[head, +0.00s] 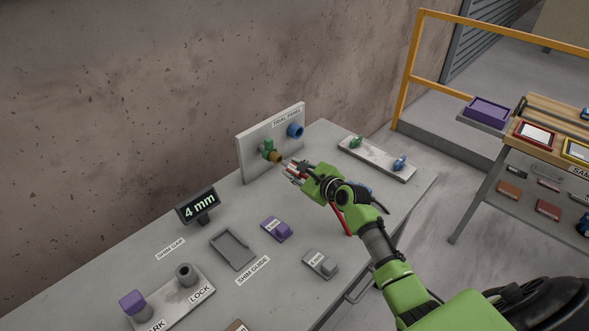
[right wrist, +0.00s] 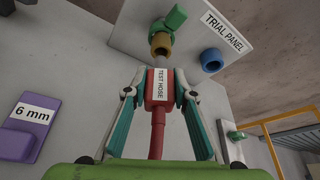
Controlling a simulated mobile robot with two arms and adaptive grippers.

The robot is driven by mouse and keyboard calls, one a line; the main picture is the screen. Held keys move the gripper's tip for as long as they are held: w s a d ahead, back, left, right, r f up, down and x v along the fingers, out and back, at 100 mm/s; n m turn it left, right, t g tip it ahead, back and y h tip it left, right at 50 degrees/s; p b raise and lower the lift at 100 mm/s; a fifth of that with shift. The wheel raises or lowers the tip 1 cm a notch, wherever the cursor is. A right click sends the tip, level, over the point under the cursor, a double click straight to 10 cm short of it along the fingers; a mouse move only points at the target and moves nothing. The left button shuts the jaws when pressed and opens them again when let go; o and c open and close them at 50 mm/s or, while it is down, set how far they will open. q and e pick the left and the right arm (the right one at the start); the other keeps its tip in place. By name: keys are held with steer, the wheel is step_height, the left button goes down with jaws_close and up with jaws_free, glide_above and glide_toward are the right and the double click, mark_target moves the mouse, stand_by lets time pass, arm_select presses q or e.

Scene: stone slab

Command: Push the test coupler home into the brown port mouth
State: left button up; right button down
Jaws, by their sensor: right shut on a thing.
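The test coupler (right wrist: 156,106) is a red body labelled TEST HOSE, with a red hose running back from it. My right gripper (head: 294,172) is shut on it, one finger on each side, as the right wrist view shows (right wrist: 158,100). The brown port mouth (head: 276,157) sticks out of the white trial panel (head: 250,158), below a green handle (head: 267,147). In the right wrist view the brown port (right wrist: 161,45) lies straight ahead of the coupler's narrow front end. Whether they touch, I cannot tell. My left gripper is not in view.
A blue port (head: 295,131) sits right of the brown one on the panel. A plate with green and blue fittings (head: 377,160) lies to the right. A 4 mm display (head: 198,206), a shim guide tray (head: 232,249) and purple and grey shim blocks lie nearer on the bench.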

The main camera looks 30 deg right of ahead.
mark_target(285, 163)
steer(key=shift+r+p, duration=0.1)
steer(key=shift+p, duration=0.25)
steer(key=shift+w+a, duration=0.2)
steer(key=shift+w, duration=0.45)
steer(key=shift+w+a, duration=0.25)
steer(key=shift+w, duration=0.4)
steer(key=shift+w+a, duration=0.2)
steer(key=shift+w, duration=0.45)
steer(key=c, duration=1.6)
jaws_free()
steer(key=shift+s, duration=0.1)
steer(key=v, duration=1.2)
